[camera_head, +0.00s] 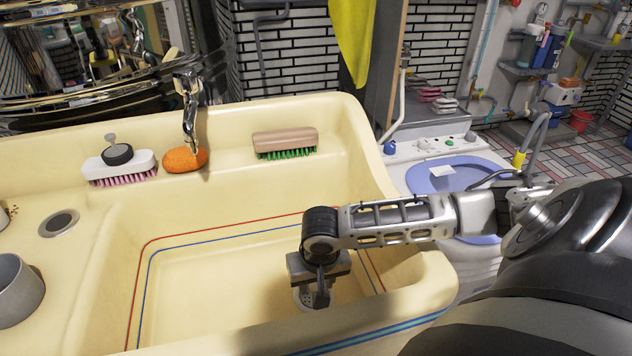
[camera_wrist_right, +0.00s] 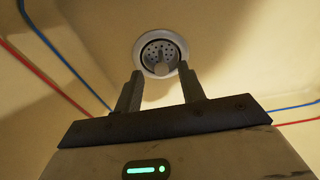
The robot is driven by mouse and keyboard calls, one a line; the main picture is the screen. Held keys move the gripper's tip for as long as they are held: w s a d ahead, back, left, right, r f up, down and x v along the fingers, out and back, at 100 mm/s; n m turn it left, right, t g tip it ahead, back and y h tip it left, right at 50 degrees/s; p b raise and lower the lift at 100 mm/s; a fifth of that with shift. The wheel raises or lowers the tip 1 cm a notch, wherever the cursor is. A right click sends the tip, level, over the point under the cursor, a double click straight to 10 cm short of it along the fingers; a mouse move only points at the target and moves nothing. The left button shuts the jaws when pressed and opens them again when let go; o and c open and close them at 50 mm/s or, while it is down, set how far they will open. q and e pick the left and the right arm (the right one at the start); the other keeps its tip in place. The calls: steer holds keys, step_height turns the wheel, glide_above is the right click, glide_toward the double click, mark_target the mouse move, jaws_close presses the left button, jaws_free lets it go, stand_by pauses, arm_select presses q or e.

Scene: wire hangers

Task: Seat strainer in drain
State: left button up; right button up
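The strainer (camera_wrist_right: 160,57) is a round metal disc with small holes and a knob. It lies inside the pale ring of the drain (camera_wrist_right: 139,44) on the basin floor; I cannot tell whether it sits fully flush. My right gripper (camera_wrist_right: 162,80) is open, its two fingers apart with nothing held between them. In the head view the right gripper (camera_head: 321,296) points down into the basin, over the drain, and partly hides the strainer (camera_head: 304,298). My left gripper is not in view.
The cream sink (camera_head: 210,290) has high walls around the right gripper. Its back ledge holds a white brush (camera_head: 120,168) with a dark round knobbed piece, an orange sponge (camera_head: 185,160) and a wooden brush (camera_head: 285,142). A grey cup (camera_head: 18,290) stands at left.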

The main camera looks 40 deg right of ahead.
step_height(320, 180, up, 10)
steer(key=s+p, duration=0.1)
steer(key=p, duration=0.1)
steer(key=shift+s+a+f, duration=0.2)
steer(key=shift+a+f, duration=0.05)
steer(key=shift+a, duration=0.1)
